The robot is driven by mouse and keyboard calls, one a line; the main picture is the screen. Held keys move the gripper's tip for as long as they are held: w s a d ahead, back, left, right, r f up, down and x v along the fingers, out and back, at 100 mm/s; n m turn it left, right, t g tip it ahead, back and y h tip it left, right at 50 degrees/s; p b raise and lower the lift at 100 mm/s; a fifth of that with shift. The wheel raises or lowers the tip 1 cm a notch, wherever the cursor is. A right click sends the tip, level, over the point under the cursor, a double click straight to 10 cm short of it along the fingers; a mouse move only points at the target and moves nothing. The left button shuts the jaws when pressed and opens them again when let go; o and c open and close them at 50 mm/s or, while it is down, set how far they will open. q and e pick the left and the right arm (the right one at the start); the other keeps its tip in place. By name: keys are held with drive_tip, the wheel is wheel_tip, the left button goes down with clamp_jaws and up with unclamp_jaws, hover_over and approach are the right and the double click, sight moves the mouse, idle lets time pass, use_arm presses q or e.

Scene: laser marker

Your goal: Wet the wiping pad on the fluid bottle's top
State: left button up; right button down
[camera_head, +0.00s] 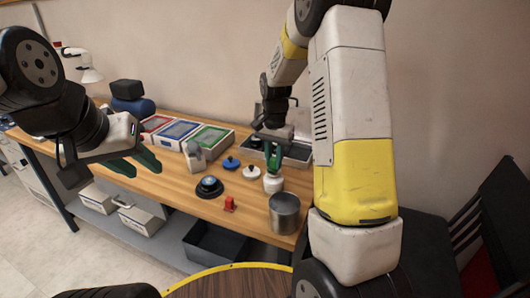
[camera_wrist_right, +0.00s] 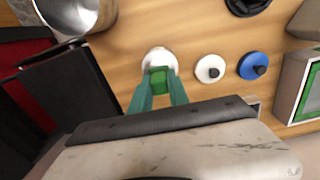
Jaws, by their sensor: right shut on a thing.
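The white fluid bottle (camera_head: 273,184) stands upright on the wooden bench, left of the metal cup. Its white top (camera_wrist_right: 158,54) shows behind the pad in the right wrist view. My right gripper (camera_head: 273,164) is above the bottle, pointing down, and is shut on the green wiping pad (camera_wrist_right: 159,77). The pad is at the bottle's top; I cannot tell whether it touches.
A metal cup (camera_head: 285,211) stands close to the bottle on the right. White (camera_head: 251,172) and blue (camera_head: 231,163) knobbed discs, a black round piece (camera_head: 209,187) and a red piece (camera_head: 230,204) lie to the left. Red, blue and green trays (camera_head: 206,138) stand at the back.

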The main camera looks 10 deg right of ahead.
sight(274, 158)
drive_tip(key=shift+f, duration=0.6)
idle(0.7)
drive_tip(key=shift+r, duration=3.55)
